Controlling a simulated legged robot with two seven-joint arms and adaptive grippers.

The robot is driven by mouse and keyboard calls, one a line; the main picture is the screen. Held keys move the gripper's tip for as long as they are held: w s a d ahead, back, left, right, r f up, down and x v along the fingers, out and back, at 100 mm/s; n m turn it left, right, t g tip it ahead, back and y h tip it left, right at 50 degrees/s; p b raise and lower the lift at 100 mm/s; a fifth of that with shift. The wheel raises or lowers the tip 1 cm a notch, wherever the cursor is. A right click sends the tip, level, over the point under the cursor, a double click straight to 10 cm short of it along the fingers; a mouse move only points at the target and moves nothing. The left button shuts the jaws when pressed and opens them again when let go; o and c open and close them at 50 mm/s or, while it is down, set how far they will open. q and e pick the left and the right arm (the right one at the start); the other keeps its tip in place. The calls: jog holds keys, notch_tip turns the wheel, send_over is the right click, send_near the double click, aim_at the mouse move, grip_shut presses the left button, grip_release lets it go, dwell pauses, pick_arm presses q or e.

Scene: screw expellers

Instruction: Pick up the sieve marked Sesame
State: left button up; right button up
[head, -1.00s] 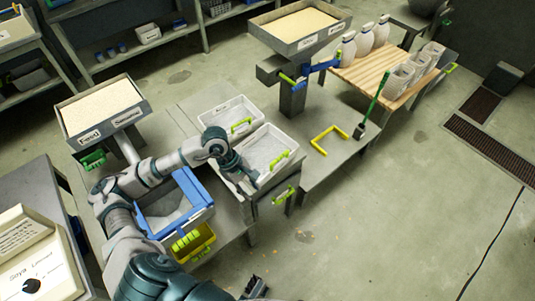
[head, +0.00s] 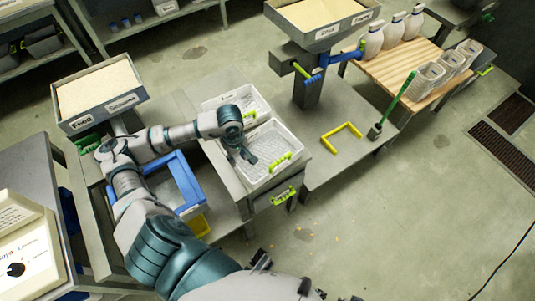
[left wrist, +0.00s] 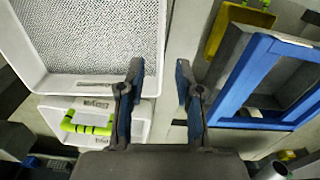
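Two white mesh sieves lie on the grey table in the head view: a back one (head: 247,98) and a front one (head: 281,140) with a lime-green handle. No Sesame mark is readable on either. My left gripper (head: 243,157) is low over the left side of the front sieve. I do not make out my right gripper.
A blue frame box (head: 188,185) stands left of the sieves; it also shows in the left wrist view (left wrist: 240,85). A tray marked Feed (head: 98,95) is at left. A post with a blue-and-green lever (head: 308,88), a yellow bracket (head: 342,145) and a wooden bench (head: 400,62) are at right.

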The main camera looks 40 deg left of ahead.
aim_at(239, 169)
pick_arm(q)
jog(key=f, duration=0.2)
jog(key=a+f, duration=0.1)
jog(key=f, duration=0.1)
jog(key=shift+w+f, duration=0.15)
jog(key=shift+f, duration=0.05)
jog(key=f, duration=0.2)
jog(key=d+f, duration=0.1)
jog(key=f, duration=0.1)
jog(key=shift+s+b, duration=0.25)
jog(key=shift+b, duration=0.1)
jog(key=shift+f, duration=0.5)
jog(key=shift+a, duration=0.2)
jog(key=shift+a+f, duration=0.1)
jog(key=shift+a, duration=0.15)
grip_shut()
jog(key=shift+d, duration=0.1)
pick_arm(e)
jog(key=r, duration=0.2)
jog(key=shift+a+r, duration=0.35)
jog(key=shift+a, duration=0.05)
